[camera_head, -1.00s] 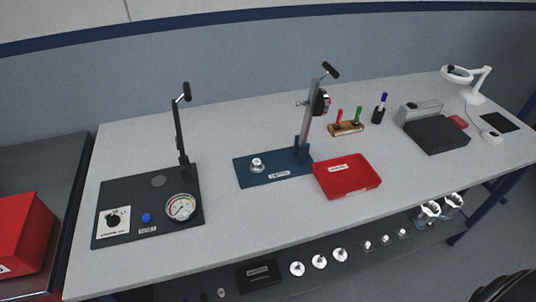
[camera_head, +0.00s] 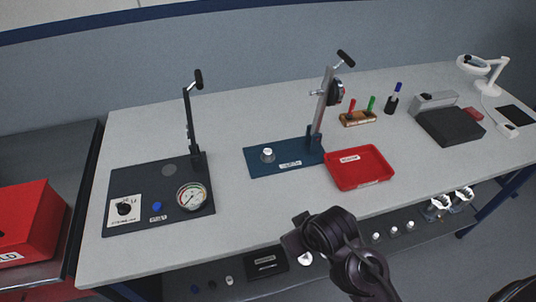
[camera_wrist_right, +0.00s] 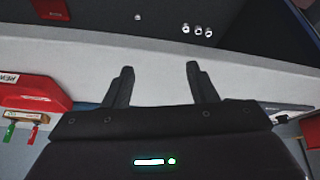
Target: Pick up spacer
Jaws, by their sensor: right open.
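I cannot tell for certain which part is the spacer. A small silver part (camera_head: 267,155) sits on the blue base plate (camera_head: 262,170) of the middle press stand. Several small light parts (camera_head: 393,230) lie on the shelf under the table; some small parts also show at the top of the right wrist view (camera_wrist_right: 197,30). My right gripper (camera_wrist_right: 157,85) is open and empty, its fingers apart over the pale table. In the head view my right arm comes up from the bottom in front of the table edge and hides part of the shelf. My left gripper is not in view.
A red tray (camera_head: 357,168) stands right of the blue stand. A black gauge stand (camera_head: 160,218) is at the left. A pen holder (camera_head: 358,119), a dark box (camera_head: 449,127) and a lamp (camera_head: 480,85) stand further right. The table's front strip is clear.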

